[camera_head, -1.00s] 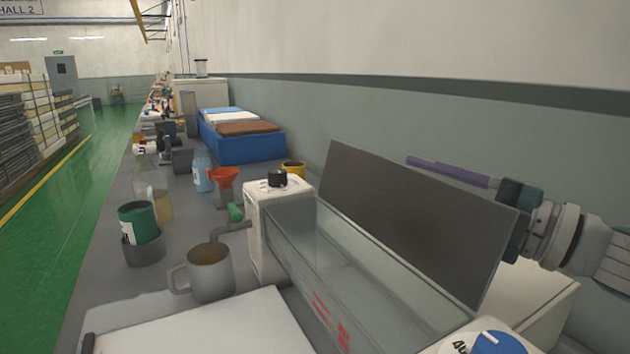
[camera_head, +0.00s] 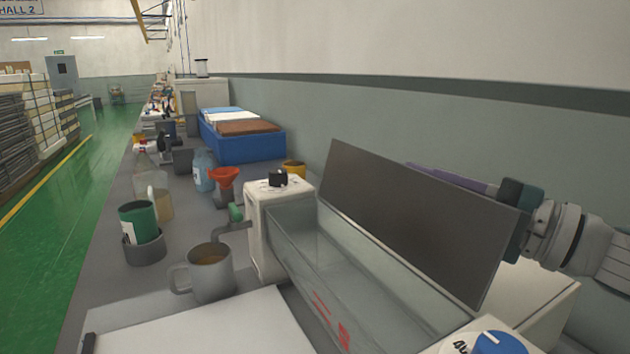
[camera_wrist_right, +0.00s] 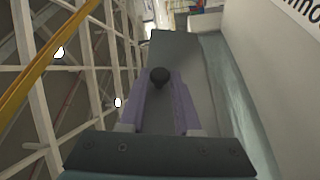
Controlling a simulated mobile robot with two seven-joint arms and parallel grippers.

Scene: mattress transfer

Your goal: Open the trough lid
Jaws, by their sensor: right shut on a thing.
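The trough (camera_head: 350,275) is a clear-walled tank between white end blocks on the bench. Its dark grey lid (camera_head: 415,222) stands raised, tilted up along the far side, leaving the trough's top uncovered. My right gripper (camera_head: 445,178) is behind the lid, its purple fingers partly hidden by the lid's top edge. My left gripper is not in view.
A grey mug (camera_head: 208,273), a green can in a grey holder (camera_head: 145,249) and a red funnel (camera_head: 224,175) stand left of the trough. A blue bin (camera_head: 245,147) is farther back. The wall (camera_head: 400,120) runs close behind the lid.

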